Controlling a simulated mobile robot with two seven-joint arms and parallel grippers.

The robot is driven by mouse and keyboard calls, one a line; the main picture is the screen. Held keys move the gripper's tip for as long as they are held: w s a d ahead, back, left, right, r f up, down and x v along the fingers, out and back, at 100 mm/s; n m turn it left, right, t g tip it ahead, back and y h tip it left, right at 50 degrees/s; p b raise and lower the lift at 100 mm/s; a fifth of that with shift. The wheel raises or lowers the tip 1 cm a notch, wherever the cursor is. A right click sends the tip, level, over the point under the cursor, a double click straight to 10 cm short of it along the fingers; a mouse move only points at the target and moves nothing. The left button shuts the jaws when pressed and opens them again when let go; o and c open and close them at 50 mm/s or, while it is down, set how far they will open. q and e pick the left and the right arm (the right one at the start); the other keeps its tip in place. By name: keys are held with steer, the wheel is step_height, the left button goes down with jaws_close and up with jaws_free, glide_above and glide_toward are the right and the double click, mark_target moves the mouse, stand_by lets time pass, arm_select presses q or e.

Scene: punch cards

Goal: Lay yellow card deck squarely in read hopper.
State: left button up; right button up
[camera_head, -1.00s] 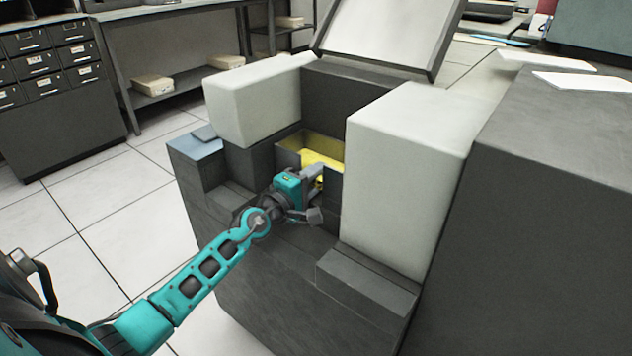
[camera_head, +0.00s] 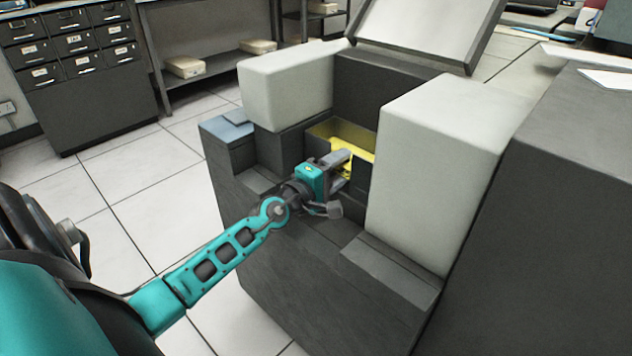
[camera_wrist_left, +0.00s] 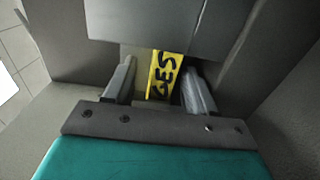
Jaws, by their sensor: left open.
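The yellow card deck (camera_head: 362,154) lies down inside the read hopper (camera_head: 322,130), an open-topped dark bay between the machine's two pale housings. Part of the deck is hidden by my left gripper and the hopper's front wall. In the left wrist view the deck (camera_wrist_left: 162,76) shows as a yellow strip with dark lettering. My left gripper (camera_head: 344,160) is open at the front of the hopper. In the wrist view its fingers (camera_wrist_left: 158,88) stand apart on either side of the deck, with gaps showing. Whether the deck lies square is hard to tell. My right gripper is not in view.
Pale housings (camera_head: 437,165) and (camera_head: 290,85) rise on both sides of the hopper. A tilted panel (camera_head: 420,28) stands behind it. A dark cabinet (camera_head: 565,220) is close on the right. Open floor (camera_head: 130,175) lies to the left, before the drawers (camera_head: 75,50).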

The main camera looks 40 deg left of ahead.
arm_select(q)
steer(key=s, duration=1)
steer(key=shift+a, duration=0.35)
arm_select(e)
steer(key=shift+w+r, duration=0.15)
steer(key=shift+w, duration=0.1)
arm_select(q)
steer(key=shift+s, duration=0.1)
